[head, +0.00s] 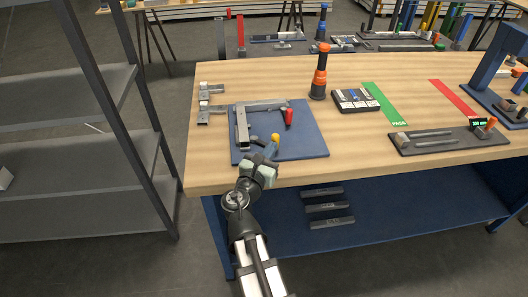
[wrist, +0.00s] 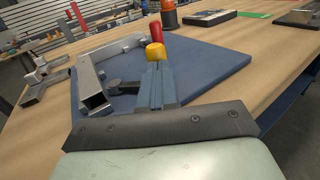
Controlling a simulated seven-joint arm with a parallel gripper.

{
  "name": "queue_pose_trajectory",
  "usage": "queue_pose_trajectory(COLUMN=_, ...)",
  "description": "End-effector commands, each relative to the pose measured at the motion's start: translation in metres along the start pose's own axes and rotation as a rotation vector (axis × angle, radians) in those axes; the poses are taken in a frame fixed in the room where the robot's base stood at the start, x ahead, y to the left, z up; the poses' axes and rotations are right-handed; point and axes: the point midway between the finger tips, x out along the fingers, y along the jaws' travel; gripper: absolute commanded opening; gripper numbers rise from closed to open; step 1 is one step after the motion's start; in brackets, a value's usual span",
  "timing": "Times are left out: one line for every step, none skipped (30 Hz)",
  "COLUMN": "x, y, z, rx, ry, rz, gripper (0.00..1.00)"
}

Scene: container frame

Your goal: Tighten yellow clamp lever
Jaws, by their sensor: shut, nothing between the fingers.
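The yellow clamp lever (head: 275,138) shows as a yellow tip near the front of the blue mat; it also shows in the wrist view (wrist: 155,52). My gripper (head: 271,147) is shut and empty, its blue-grey fingers right at the yellow tip. In the wrist view the fingers (wrist: 156,80) point at the yellow tip and overlap its lower part; I cannot tell whether they touch it. A red clamp lever (head: 289,117) stands behind it. The grey metal frame (head: 243,130) lies on the mat, left of my gripper. A dark clamp part (wrist: 124,87) sits between frame and fingers.
The blue mat (head: 310,145) lies on the wooden table (head: 350,170). Grey metal pieces (head: 210,117) lie left of it. An orange and black tool (head: 320,75), a black box (head: 355,100) and a dark tray (head: 435,142) stand to the right. A grey shelf stands left.

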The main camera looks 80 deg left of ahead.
Motion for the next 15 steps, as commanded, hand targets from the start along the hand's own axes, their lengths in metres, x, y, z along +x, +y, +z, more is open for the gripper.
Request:
queue_pose_trajectory(x=0.001, y=-0.004, z=0.000, rx=-0.001, ry=0.000, rz=0.023, gripper=0.00)
queue_pose_trajectory(x=0.003, y=-0.005, z=0.000, rx=-0.001, ry=0.000, rz=0.038, gripper=0.00)
queue_pose_trajectory(x=0.005, y=-0.006, z=0.000, rx=-0.001, ry=0.000, rz=0.058, gripper=0.00)
queue_pose_trajectory(x=0.006, y=-0.006, z=0.000, rx=0.000, ry=0.000, rz=0.073, gripper=0.00)
queue_pose_trajectory(x=0.007, y=-0.006, z=0.000, rx=0.000, ry=0.000, rz=0.089, gripper=0.00)
queue_pose_trajectory(x=0.009, y=-0.006, z=0.000, rx=0.000, ry=0.000, rz=0.100, gripper=0.00)
queue_pose_trajectory(x=0.011, y=-0.006, z=0.000, rx=0.000, ry=0.000, rz=0.098, gripper=0.00)
queue_pose_trajectory(x=0.012, y=-0.007, z=0.000, rx=0.000, ry=0.000, rz=0.097, gripper=0.00)
queue_pose_trajectory(x=0.014, y=-0.007, z=0.000, rx=0.000, ry=0.000, rz=0.096, gripper=0.00)
queue_pose_trajectory(x=0.015, y=-0.008, z=0.000, rx=0.000, ry=0.000, rz=0.096, gripper=0.00)
queue_pose_trajectory(x=0.017, y=-0.009, z=0.000, rx=0.000, ry=0.000, rz=0.096, gripper=0.00)
queue_pose_trajectory(x=0.018, y=-0.009, z=0.000, rx=0.000, ry=0.000, rz=0.095, gripper=0.00)
queue_pose_trajectory(x=0.019, y=-0.010, z=0.000, rx=0.000, ry=-0.001, rz=0.095, gripper=0.00)
queue_pose_trajectory(x=0.021, y=-0.011, z=0.000, rx=0.000, ry=-0.001, rz=0.095, gripper=0.00)
queue_pose_trajectory(x=0.022, y=-0.011, z=0.000, rx=0.000, ry=-0.001, rz=0.095, gripper=0.00)
